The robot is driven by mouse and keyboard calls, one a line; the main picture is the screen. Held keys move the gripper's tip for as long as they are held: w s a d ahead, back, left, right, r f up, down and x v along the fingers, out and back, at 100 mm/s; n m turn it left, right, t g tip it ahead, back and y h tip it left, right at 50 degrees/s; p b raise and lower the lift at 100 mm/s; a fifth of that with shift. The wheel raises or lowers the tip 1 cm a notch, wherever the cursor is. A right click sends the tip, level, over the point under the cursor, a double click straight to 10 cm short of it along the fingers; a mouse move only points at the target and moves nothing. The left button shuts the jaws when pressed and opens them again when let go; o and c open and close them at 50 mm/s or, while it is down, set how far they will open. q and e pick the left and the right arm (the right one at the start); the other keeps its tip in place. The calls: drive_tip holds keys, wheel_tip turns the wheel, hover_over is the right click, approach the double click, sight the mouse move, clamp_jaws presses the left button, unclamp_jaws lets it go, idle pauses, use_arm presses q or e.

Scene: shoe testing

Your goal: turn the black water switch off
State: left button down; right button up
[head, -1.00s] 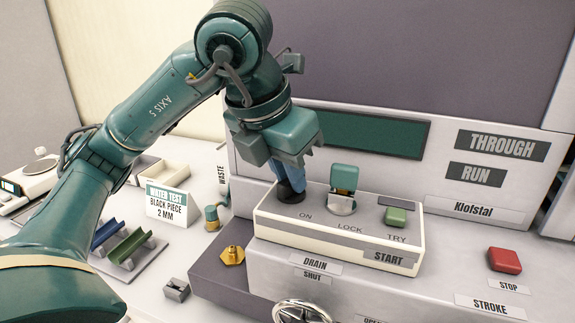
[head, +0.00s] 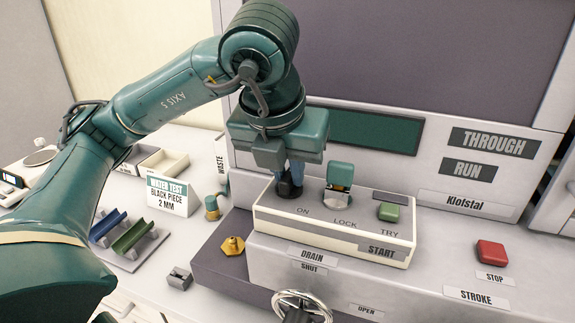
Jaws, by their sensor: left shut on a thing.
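The black switch (head: 288,190) is a small dark piece on top of the cream control box (head: 330,236), at its left end behind the ON label. My left gripper (head: 292,176) reaches down from above with its fingers shut on the black switch. The fingers and gripper body cover much of the switch, so its exact setting is hard to read. My right gripper is not in view.
Right of the switch stand a teal-capped lock switch (head: 340,174) and a green button (head: 389,212). A red stop button (head: 491,252), a brass fitting (head: 232,246) and a handwheel (head: 303,300) lie around the box. A water test sign (head: 170,196) stands left.

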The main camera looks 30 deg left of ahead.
use_arm(q)
drive_tip(key=c, duration=1.4)
unclamp_jaws()
drive_tip(key=p+v, duration=0.2)
drive_tip(key=v, duration=1.1)
drive_tip(key=shift+p, duration=0.3)
drive_tip(key=shift+r, duration=0.1)
